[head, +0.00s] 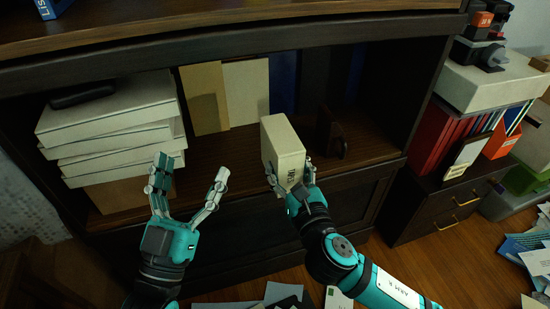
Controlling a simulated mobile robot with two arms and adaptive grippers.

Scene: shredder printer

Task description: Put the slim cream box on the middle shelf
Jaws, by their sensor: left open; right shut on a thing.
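The slim cream box (284,146) is upright and slightly tilted in the head view, at the front of the dark wooden shelf. My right gripper (290,184) is shut on the lower part of the cream box. I cannot tell whether the box's underside touches the shelf. The shelf (240,150) is the open compartment between the cabinet's top and its lower doors. My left gripper (190,180) is open and empty, in front of the shelf's left part, with its fingers spread.
A stack of cream boxes (110,125) fills the shelf's left side. Tan and cream folders (246,92) and dark blue binders (284,82) stand at the back. A dark bookend (330,132) stands right of the held box. A drawer cabinet (440,205) with red files stands at right.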

